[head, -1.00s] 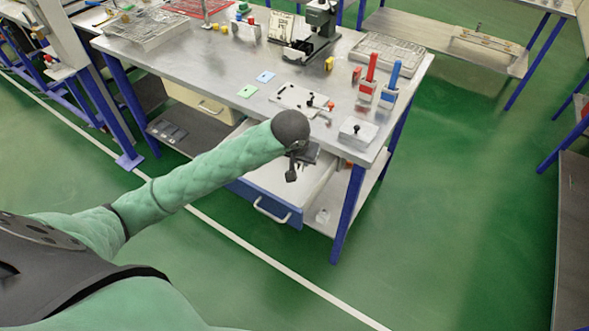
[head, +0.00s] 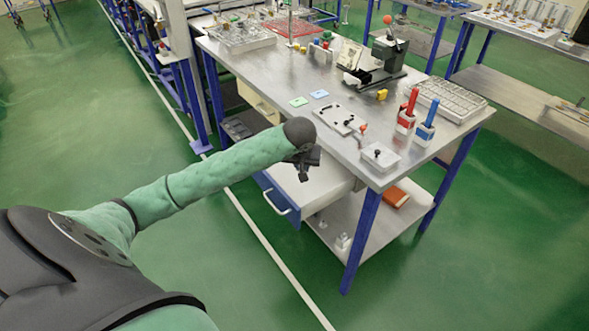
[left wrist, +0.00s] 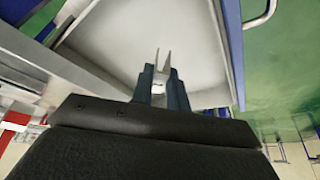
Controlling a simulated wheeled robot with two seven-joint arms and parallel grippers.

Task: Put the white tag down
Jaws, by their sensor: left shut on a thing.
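My left gripper (head: 303,172) is above the open drawer (head: 318,188) at the front of the steel workbench. In the left wrist view its two dark fingers (left wrist: 163,66) point at the drawer's pale, bare floor (left wrist: 150,30). A small white piece (left wrist: 157,85), which looks like the white tag, shows between the fingers, and the gripper is shut on it. Most of the tag is hidden by the fingers, and I cannot make it out in the head view. My right gripper is in neither view.
On the bench (head: 260,70) lie a green card (head: 299,101) and a blue card (head: 319,94). A white plate with black knobs (head: 340,119), a white lidded box (head: 380,156), and red (head: 406,115) and blue (head: 425,128) bottles stand near the right. An orange book (head: 396,196) lies on the lower shelf.

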